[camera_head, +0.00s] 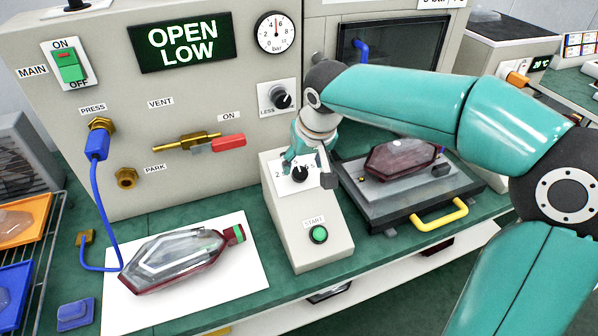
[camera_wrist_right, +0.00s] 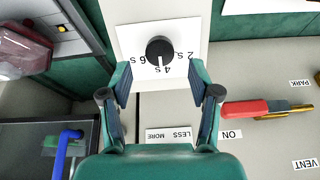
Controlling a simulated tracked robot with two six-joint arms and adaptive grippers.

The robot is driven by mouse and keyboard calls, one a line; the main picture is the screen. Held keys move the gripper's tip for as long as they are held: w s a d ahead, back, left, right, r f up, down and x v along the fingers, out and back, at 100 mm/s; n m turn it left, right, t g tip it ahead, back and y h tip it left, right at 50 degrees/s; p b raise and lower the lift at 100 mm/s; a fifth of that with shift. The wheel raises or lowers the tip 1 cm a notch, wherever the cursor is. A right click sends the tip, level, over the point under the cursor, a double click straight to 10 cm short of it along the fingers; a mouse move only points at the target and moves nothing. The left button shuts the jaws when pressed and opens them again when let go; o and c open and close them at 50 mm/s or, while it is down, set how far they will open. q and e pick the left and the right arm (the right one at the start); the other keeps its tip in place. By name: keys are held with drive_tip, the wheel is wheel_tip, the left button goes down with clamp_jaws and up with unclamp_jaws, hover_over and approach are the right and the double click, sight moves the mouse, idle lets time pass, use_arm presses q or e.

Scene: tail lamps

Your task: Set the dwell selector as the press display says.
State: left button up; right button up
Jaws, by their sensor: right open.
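The press display (camera_head: 185,45) reads "OPEN LOW" in green letters. The dwell selector (camera_head: 299,174) is a black round knob on a white plate on the sloped top of a beige control box (camera_head: 312,230). In the right wrist view the selector (camera_wrist_right: 159,49) appears upside down, with 2 s, 4 s and 6 s marks around it. Its white pointer line faces the 4 s mark. My right gripper (camera_head: 307,168) is above the selector, fingers open. In the wrist view the open fingers (camera_wrist_right: 160,88) are apart with nothing between them, and the knob lies just beyond them. My left gripper is not in view.
A green START button (camera_head: 318,234) is lower on the same box. A LESS/MORE knob (camera_head: 281,98) is on the panel behind. A red-handled valve (camera_head: 228,143) projects at left. A lamp lies on a white sheet (camera_head: 240,278); another lamp (camera_head: 400,158) rests in a yellow-handled fixture (camera_head: 440,216) at right.

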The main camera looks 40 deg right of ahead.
sight(300, 172)
drive_tip(key=shift+x, duration=2.2)
drive_tip(key=shift+c, duration=0.2)
drive_tip(key=c, duration=1.1)
